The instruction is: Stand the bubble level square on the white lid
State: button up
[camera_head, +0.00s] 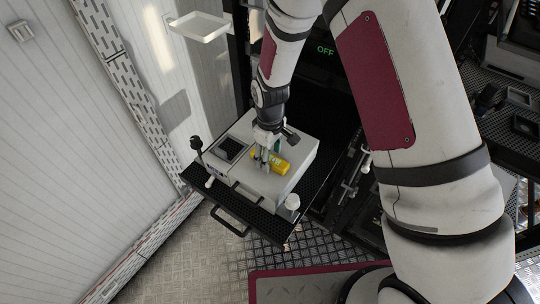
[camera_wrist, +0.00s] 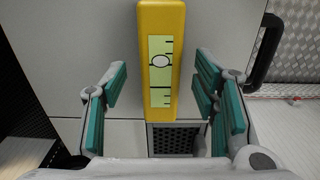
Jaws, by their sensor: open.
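The bubble level is a yellow bar (camera_head: 282,166) lying on the white lid (camera_head: 300,143) of a box-shaped instrument, set askew to the lid's edges in the head view. In the wrist view the level (camera_wrist: 149,19) runs upright down the middle, with a pale green window and a round bubble mark. My gripper (camera_head: 264,160) is over the lid at the level. In the wrist view its teal-padded fingers (camera_wrist: 162,100) are open, one on each side of the level, with gaps on both sides. I cannot tell the fingertips' height above the lid.
The instrument stands on a black perforated shelf (camera_head: 262,223) with a front handle. A small white round knob or cup (camera_head: 292,202) stands at the shelf's right front corner. A dark rack is behind, a white wall at left.

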notch_tip(320, 180, up, 11)
jog(key=shift+r, duration=0.15)
jog(key=s+d+r+m+t, duration=0.1)
jog(key=s+d+r+m, duration=0.2)
jog(key=r, duration=0.6)
jog(key=s+d+r+m+t, duration=0.25)
jog(key=d+r, duration=0.35)
jog(key=r, duration=0.3)
jog(key=s+d+r+m+t, duration=0.1)
jog(key=s+d+r+m, duration=0.1)
jog(key=s, duration=0.6)
jog(key=s+d+r+m+t, duration=0.1)
jog(key=s+d+r+m, duration=0.2)
jog(key=s+d+r, duration=0.2)
jog(key=s+r, duration=0.1)
jog(key=s, duration=0.2)
jog(key=shift+r, duration=0.25)
